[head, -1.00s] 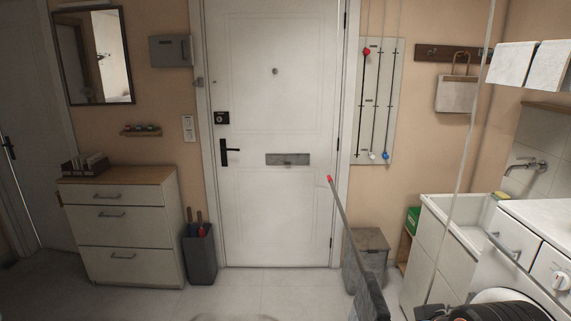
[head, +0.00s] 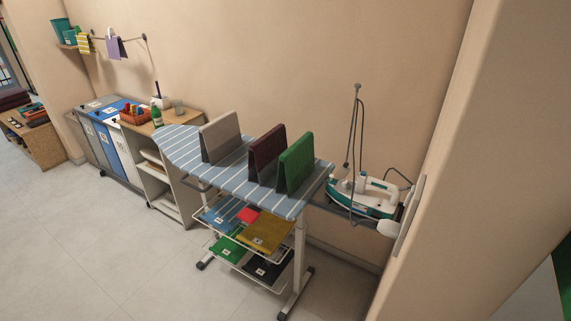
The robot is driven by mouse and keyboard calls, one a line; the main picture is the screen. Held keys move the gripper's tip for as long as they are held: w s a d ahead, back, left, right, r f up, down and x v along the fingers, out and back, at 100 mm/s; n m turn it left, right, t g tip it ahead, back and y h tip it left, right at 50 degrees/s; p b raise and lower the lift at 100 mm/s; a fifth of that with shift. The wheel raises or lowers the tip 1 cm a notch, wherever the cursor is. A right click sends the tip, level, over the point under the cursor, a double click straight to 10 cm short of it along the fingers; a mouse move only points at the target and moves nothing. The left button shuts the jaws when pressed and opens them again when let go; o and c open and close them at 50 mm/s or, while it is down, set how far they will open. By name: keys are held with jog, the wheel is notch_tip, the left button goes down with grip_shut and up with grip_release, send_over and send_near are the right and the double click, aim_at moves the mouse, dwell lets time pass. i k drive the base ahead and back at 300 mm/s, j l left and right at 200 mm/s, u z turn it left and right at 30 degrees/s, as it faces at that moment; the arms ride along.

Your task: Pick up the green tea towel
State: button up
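A green folded cloth (head: 295,164) stands like a tent at the right end of the blue-and-white striped ironing board (head: 228,184). A dark red cloth (head: 266,154) stands just left of it, and a beige cloth (head: 220,138) further left. Another green folded piece (head: 226,248) lies flat on the rack under the board. I cannot tell from this view which green piece is the tea towel. My gripper is not in view.
A green-and-white iron (head: 365,196) rests on a holder right of the board. Wire racks below hold blue, red, yellow and dark folded pieces. Bins (head: 118,145) and a shelf unit (head: 180,196) stand left. The floor (head: 110,255) in front is clear; a wall edge (head: 450,180) is close at right.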

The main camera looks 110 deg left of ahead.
aim_at(295, 165)
jog(key=u, duration=3.55)
jog(key=i+j+z, duration=0.2)
jog(key=z, duration=0.25)
jog(key=i+j+z, duration=0.25)
jog(key=z, duration=0.2)
jog(key=i+j, duration=0.2)
jog(key=j, duration=0.15)
jog(key=i+j+z, duration=0.1)
jog(key=j, duration=0.25)
jog(key=i+j, duration=0.25)
jog(key=j, duration=0.15)
jog(key=i+j+z, duration=0.1)
jog(key=j, duration=0.25)
jog(key=i+j, duration=0.2)
jog(key=j, duration=0.2)
jog(key=i+j+z, duration=0.1)
jog(key=j, duration=0.25)
jog(key=i+j, duration=0.2)
jog(key=j, duration=0.2)
